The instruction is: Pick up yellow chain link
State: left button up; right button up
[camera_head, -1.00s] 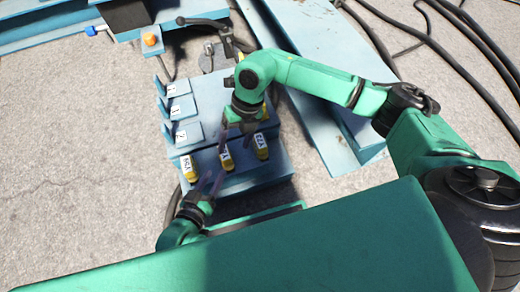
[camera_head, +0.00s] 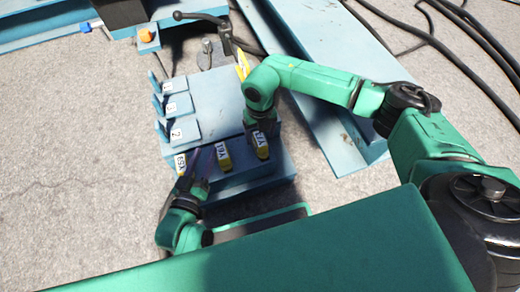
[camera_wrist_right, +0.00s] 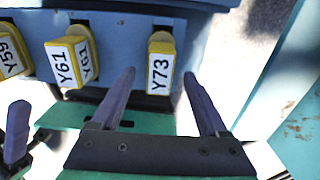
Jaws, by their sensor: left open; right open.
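Yellow pieces with white labels, which may be the chain links, stand in a row on the blue block's front step. They are Y59 (camera_head: 181,164) at left, Y61 (camera_head: 223,158) in the middle and Y73 (camera_head: 261,146) at right. My right gripper (camera_wrist_right: 159,74) is open. In the right wrist view, the piece Y73 (camera_wrist_right: 160,65) shows between its fingertips, and I see no grip on it. My left gripper (camera_head: 200,162) is open near Y59 and Y61; a finger of it shows in the right wrist view. Another yellow piece (camera_head: 242,65) shows by the black crank handle.
The blue block (camera_head: 215,95) carries several numbered blue plates (camera_head: 184,131) along its left side. A black crank handle (camera_head: 205,17) stands behind it. A long blue beam (camera_head: 325,125) lies to the right, with black cables beyond. Grey ground at left is clear.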

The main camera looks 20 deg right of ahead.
notch_tip(320, 180, down, 3)
jog(key=shift+r+b, duration=0.15)
jog(key=shift+b, duration=0.55)
pick_arm(q)
jog(key=w+r+t, duration=0.2)
jog(key=w+r, duration=0.1)
jog(key=r, duration=0.4)
jog(key=w+a+r+t+h, duration=0.1)
jog(key=w+r+t, duration=0.1)
jog(key=r, duration=0.5)
jog(key=shift+w+r+m+t, duration=0.3)
jog(key=shift+w+r+t, duration=0.1)
jog(key=shift+w, duration=0.3)
pick_arm(e)
grip_shut()
